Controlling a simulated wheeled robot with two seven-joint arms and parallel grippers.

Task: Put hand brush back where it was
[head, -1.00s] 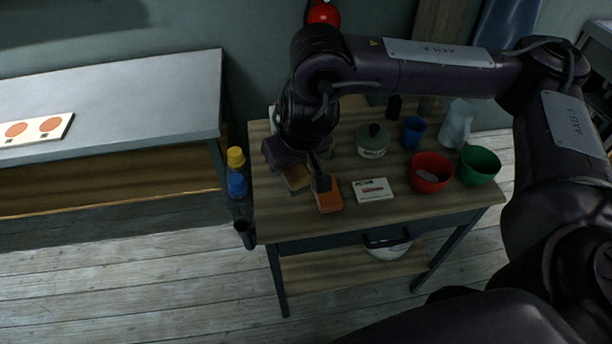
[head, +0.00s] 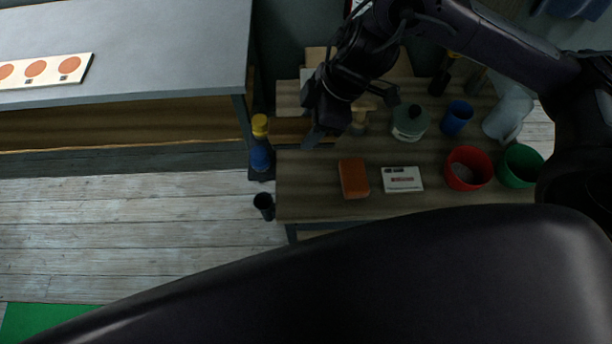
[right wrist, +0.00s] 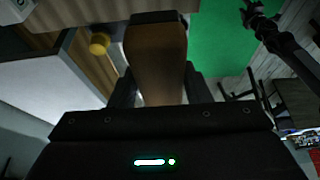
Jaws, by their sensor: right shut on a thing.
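My right gripper (head: 322,126) is over the left part of the wooden worktable (head: 420,205). In the right wrist view, the right gripper (right wrist: 157,92) is shut on a brown wooden piece with a dark far end, which I take to be the hand brush (right wrist: 155,55). In the head view, a brown piece (head: 288,130) shows at the gripper's left, near the table's left edge; dim light blurs its outline. Whether it touches the table I cannot tell. A dark gripper, likely my left one (right wrist: 261,20), shows small in the right wrist view; its jaws are unclear.
A yellow-capped blue bottle (head: 261,155) is at the left edge.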

